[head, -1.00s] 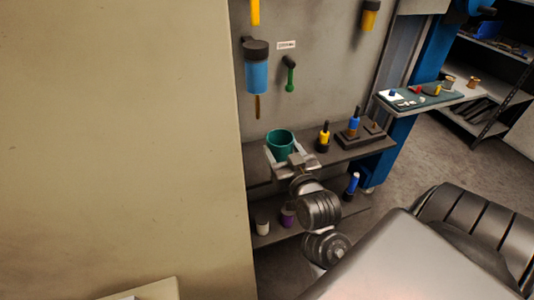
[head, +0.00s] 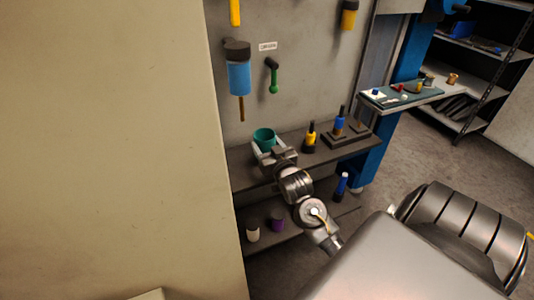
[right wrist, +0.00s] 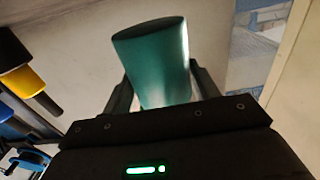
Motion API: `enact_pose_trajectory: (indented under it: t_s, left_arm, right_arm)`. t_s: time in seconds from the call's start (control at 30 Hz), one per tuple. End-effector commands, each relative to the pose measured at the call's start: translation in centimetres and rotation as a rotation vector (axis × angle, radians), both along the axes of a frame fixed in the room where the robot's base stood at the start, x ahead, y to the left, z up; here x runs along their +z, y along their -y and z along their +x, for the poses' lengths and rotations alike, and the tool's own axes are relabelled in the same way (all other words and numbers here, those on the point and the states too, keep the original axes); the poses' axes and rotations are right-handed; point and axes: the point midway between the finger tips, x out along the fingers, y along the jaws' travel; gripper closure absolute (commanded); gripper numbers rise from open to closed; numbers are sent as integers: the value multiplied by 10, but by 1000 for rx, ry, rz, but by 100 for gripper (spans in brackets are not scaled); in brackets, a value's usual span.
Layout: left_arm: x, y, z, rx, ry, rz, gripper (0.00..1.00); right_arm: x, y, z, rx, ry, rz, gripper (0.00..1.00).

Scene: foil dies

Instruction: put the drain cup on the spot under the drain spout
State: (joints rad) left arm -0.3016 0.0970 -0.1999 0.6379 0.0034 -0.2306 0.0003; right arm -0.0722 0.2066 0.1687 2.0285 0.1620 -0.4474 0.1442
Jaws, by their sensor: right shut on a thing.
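The drain cup is a teal cup (head: 264,134), held upright at the upper shelf's left part in the head view. My right gripper (head: 268,149) is shut on it. In the right wrist view the cup (right wrist: 155,65) stands between the two fingers and looks slightly tilted. A thin brown tube (head: 242,108) hangs below a blue filter bowl (head: 239,78) on the wall, above and left of the cup. A green-handled fitting (head: 273,78) hangs beside it under a small white label. I cannot tell whether the cup touches the shelf. My left gripper is out of view.
The upper shelf (head: 290,153) also holds a yellow-and-black bottle (head: 310,138) and a dark stand with a blue tool (head: 340,123), right of the cup. White and purple cups (head: 277,224) stand on the lower shelf. A beige panel (head: 110,140) closes off the left side.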

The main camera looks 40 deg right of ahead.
Motion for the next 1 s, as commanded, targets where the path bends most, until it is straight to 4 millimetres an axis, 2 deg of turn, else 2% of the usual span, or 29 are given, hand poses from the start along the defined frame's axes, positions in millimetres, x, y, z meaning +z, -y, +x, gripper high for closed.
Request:
enact_pose_trajectory:
  t_s: [0.17,0.43,0.83,0.87,1.0]
  left_arm:
    - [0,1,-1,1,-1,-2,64]
    - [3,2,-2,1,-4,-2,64]
    - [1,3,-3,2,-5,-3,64]
    - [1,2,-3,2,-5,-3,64]
    - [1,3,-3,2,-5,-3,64]
  right_arm:
    - [-4,3,2,-1,0,0,68]
    - [-35,5,4,-1,0,1,68]
    - [-41,4,4,-1,1,1,68]
    - [-41,4,4,0,1,1,39]
    - [-40,4,4,0,1,1,21]
